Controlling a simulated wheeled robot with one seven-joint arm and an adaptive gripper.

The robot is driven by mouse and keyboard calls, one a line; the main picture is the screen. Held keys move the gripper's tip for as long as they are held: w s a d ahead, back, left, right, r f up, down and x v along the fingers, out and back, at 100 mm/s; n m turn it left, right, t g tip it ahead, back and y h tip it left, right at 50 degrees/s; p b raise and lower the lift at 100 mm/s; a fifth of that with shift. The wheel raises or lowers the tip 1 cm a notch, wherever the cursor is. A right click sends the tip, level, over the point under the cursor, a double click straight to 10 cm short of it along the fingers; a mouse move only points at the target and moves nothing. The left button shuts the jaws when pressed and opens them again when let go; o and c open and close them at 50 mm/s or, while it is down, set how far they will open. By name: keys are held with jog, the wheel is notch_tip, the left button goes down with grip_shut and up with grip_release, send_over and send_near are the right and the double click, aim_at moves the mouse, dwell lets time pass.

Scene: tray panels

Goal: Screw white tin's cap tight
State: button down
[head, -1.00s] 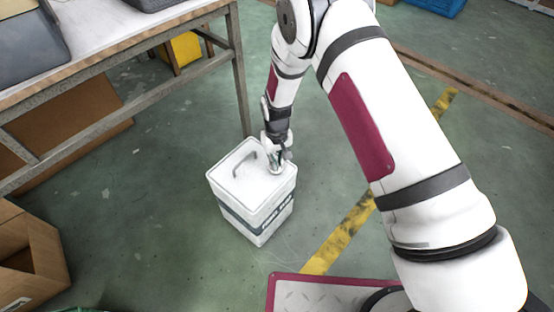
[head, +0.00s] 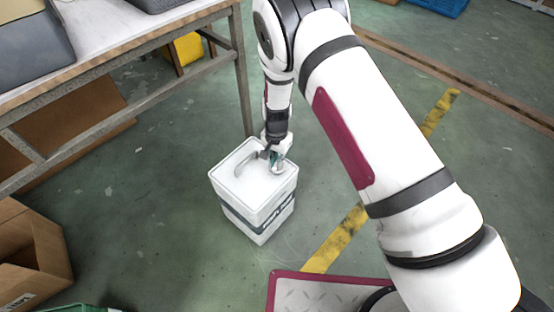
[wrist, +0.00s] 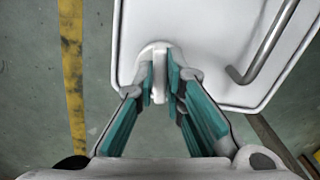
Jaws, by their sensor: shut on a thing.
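The white tin (head: 252,190) stands upright on the green floor, a square can with a dark label band and a bent grey handle on its top. Its top also fills the upper part of the wrist view (wrist: 200,40), with the handle (wrist: 268,50) to the right. The white cap (wrist: 159,85) is near one edge of the tin's top. My gripper (wrist: 160,88) points down at the cap, its teal-padded fingers shut on it from both sides. In the head view my gripper (head: 276,160) is at the tin's top, and the fingers partly hide the cap.
A metal-framed workbench (head: 110,50) stands at the left, one leg close behind the tin. An open cardboard box (head: 35,245) is on the floor at lower left. A yellow floor line (head: 335,240) runs right of the tin, with bare floor around it.

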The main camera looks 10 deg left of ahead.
aim_at(276, 162)
jog(key=shift+a+m, duration=0.1)
jog(key=shift+m, duration=1)
jog(key=c, duration=1.7)
grip_release()
jog(key=shift+o, duration=0.2)
jog(key=shift+r, duration=0.15)
notch_tip(276, 162, up, 12)
